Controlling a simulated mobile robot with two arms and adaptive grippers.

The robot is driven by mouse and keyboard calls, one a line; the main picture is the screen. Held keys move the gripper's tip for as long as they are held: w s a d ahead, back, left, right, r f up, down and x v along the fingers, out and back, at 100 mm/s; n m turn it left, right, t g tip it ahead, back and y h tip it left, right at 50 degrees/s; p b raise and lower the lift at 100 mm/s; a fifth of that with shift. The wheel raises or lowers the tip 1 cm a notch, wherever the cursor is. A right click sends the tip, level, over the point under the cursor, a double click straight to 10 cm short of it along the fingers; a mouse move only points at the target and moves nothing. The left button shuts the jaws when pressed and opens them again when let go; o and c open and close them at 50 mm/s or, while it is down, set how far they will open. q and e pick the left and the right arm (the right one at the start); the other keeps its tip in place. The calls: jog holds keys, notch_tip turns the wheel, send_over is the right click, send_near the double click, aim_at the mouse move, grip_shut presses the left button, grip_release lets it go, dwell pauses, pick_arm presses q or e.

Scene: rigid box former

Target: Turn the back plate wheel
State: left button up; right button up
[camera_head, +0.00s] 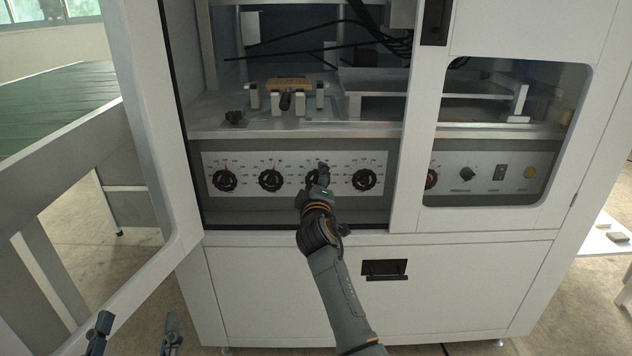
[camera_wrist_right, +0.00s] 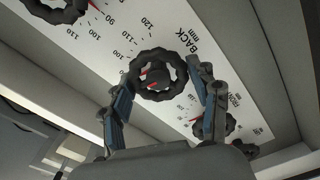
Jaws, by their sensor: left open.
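The back plate wheel (camera_wrist_right: 158,75) is a black, scalloped hand wheel with red marks at its hub. The word BACK and a millimetre scale are printed beside it in the right wrist view. In the head view, my right gripper (camera_head: 317,182) is in front of this wheel and largely covers it. My right gripper (camera_wrist_right: 166,68) has its two fingers on opposite sides of the wheel, with the tips close to its rim; I cannot tell whether they press on it. My left gripper (camera_head: 136,332) is open and empty at the bottom left, with its fingers wide apart.
Similar wheels (camera_head: 224,181), (camera_head: 270,180) and (camera_head: 365,180) share the white dial panel (camera_head: 296,160). The open machine door (camera_head: 155,120) stands at the left. A metal shelf (camera_head: 300,128) juts out above the panel. A window (camera_head: 500,130) is at the right.

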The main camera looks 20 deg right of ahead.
jog(key=shift+o, duration=0.8)
jog(key=shift+s, duration=0.1)
jog(key=v, duration=0.7)
jog(key=shift+s, duration=0.2)
jog(key=shift+a, duration=0.1)
